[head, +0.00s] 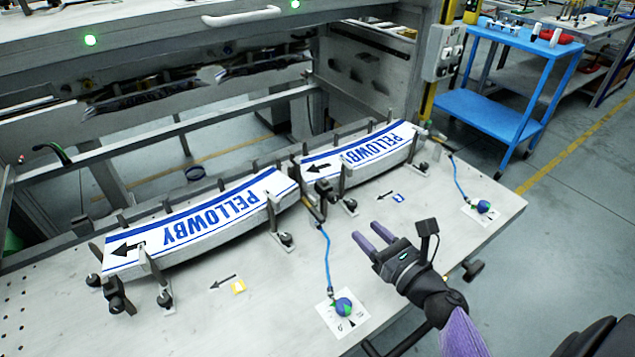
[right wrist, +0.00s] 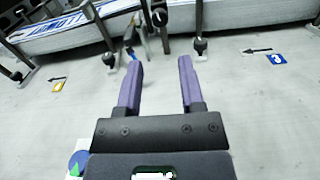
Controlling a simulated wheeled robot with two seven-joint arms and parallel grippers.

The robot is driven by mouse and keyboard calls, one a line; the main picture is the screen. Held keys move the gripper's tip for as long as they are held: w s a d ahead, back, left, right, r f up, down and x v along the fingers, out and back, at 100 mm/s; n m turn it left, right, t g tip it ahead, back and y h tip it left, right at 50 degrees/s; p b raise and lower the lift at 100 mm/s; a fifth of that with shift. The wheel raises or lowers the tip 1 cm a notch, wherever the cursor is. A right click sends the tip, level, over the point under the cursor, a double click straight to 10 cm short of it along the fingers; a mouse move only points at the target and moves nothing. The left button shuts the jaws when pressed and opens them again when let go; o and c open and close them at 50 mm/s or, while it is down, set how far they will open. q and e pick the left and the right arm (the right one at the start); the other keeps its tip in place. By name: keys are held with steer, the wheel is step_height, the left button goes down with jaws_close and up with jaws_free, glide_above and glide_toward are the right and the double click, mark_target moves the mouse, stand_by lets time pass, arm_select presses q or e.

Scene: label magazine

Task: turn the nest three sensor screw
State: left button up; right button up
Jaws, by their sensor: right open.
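Two curved white labels reading PELLOWBY lie in the magazine, a left one (head: 200,222) and a right one (head: 360,153). Between them stands a dark sensor bracket (head: 322,190) with a blue cable (head: 328,258) running to a blue-green ball (head: 343,306) on a white card. The dark bracket knob also shows in the right wrist view (right wrist: 159,18). I cannot make out the screw itself. A blue tag (right wrist: 277,59) with a white mark and an arrow lies right of the fingers. My right gripper (head: 369,236) is open and empty above the plate, in front of the bracket. My left gripper is not in view.
Clamp posts with black knobs (head: 285,240) line the labels' front edge. A yellow tag (head: 238,287) lies front left. A second blue cable (head: 459,180) and ball (head: 483,207) lie at the right. A blue cart (head: 490,112) stands beyond. The front plate is mostly bare.

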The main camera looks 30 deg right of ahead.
mark_target(336, 201)
steer(key=shift+w, duration=1)
steer(key=w, duration=0.2)
steer(key=w+b, duration=0.1)
steer(key=w, duration=0.3)
steer(key=shift+w+a, duration=0.3)
steer(key=shift+w, duration=0.8)
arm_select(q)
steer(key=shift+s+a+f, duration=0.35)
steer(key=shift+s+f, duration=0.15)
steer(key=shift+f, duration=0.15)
arm_select(e)
steer(key=shift+r, duration=0.1)
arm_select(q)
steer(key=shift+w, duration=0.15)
arm_select(e)
jaws_close()
